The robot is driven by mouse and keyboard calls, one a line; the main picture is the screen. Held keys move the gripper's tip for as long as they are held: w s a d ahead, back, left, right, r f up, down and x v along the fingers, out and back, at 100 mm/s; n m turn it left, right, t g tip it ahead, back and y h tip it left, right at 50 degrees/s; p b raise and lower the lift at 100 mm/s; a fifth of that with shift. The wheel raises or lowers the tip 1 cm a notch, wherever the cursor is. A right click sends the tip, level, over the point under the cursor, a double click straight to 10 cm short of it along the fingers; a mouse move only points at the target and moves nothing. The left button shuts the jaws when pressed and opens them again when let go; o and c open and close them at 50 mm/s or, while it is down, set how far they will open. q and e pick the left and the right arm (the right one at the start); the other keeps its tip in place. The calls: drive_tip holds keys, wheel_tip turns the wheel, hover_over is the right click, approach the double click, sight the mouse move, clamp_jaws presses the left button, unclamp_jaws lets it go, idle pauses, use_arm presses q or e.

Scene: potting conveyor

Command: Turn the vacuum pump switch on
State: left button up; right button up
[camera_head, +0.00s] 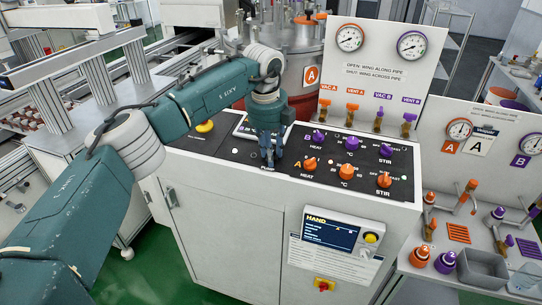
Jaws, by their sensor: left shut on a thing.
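The control panel (208,144) is a black, sloping top on a white cabinet. My left gripper (269,158) points down at the panel's middle, left of the knobs. Its fingers are closed together on a small part there, at the place of the vacuum pump switch. The fingers hide this switch, so I cannot see which way it is set. My right gripper is not in view.
Purple knobs (352,143) and orange knobs (347,170) stand close to the right of my gripper. A yellow button (205,126) is to the left. Behind are a gauge board (372,72) with valves and a steel vessel (300,38). A hand display (335,232) is on the cabinet front.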

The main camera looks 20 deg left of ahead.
use_arm(q)
drive_tip(key=shift+w+r+m+b, duration=0.15)
drive_tip(key=shift+m+b, duration=0.35)
drive_tip(key=shift+m, duration=1.8)
drive_tip(key=shift+r, duration=0.1)
drive_tip(key=o, duration=1.2)
drive_tip(key=shift+c, duration=0.2)
wheel_tip(320, 180, up, 12)
drive_tip(key=s, duration=0.2)
drive_tip(key=shift+f, duration=0.25)
